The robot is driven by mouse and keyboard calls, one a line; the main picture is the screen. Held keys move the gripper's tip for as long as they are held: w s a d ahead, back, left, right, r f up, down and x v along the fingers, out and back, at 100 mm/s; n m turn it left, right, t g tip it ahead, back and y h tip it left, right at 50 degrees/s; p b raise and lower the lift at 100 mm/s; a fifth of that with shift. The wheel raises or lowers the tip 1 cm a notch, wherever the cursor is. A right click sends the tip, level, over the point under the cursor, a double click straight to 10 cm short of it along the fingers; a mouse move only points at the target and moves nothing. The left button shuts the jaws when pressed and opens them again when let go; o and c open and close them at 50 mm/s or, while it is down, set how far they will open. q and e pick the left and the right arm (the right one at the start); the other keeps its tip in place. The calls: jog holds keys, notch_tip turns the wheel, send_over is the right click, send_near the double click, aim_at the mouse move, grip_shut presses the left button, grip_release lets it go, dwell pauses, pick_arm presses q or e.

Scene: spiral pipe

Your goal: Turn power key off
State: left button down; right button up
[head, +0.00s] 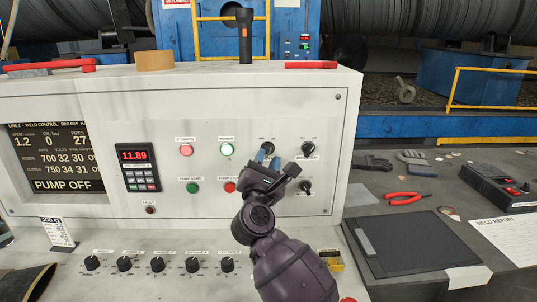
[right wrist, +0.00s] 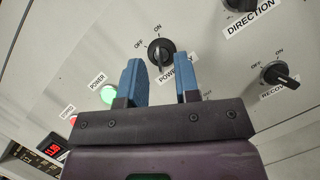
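The power key (right wrist: 161,52) is a black rotary knob on the white panel, with OFF and ON printed above it and a partly covered POWER label below. In the right wrist view its handle stands about vertical, towards the ON mark. My right gripper (head: 268,158) is at the panel, in front of the key, which it mostly hides in the head view. In the right wrist view its two blue fingers (right wrist: 160,82) are apart with nothing between them. My left gripper is out of view.
A lit green lamp (head: 227,149) and red lamp (head: 186,150) are left of the gripper. The direction knob (head: 308,149) and recovery knob (right wrist: 280,75) are to the right. Several knobs line the lower ledge. Red pliers (head: 404,198) lie on the right-hand table.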

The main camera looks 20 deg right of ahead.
aim_at(268, 152)
jog(key=shift+x, duration=1.15)
jog(key=shift+c, duration=0.3)
jog(key=c, duration=0.5)
